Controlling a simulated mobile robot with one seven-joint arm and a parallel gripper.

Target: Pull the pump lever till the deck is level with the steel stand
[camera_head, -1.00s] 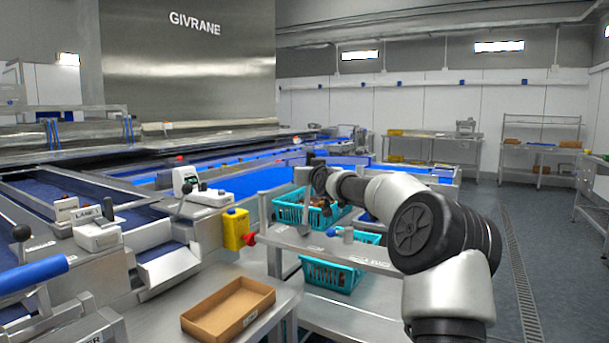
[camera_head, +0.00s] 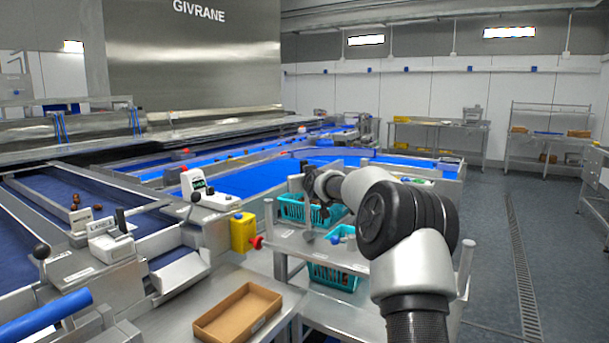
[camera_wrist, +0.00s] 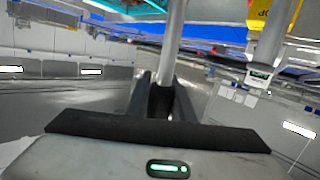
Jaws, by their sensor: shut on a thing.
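My gripper (camera_wrist: 162,98) is shut on a grey steel bar, which I take to be the pump lever (camera_wrist: 173,45). In the wrist view the bar runs between the fingers to the top edge. In the head view my gripper (camera_head: 318,192) is beside the upper teal crate, partly hidden by my arm. A steel surface with teal crates, probably the deck (camera_head: 350,262), lies below it. The steel-topped surface left of it, possibly the steel stand (camera_head: 205,285), holds a cardboard tray. I cannot tell exactly how their heights compare.
An upper teal crate (camera_head: 292,209) and a lower one (camera_head: 327,277) are close to my arm. The cardboard tray (camera_head: 238,312) is in front. A yellow box with a red knob (camera_head: 242,233) juts out beside the blue conveyors. Floor on the right (camera_head: 490,240) is clear.

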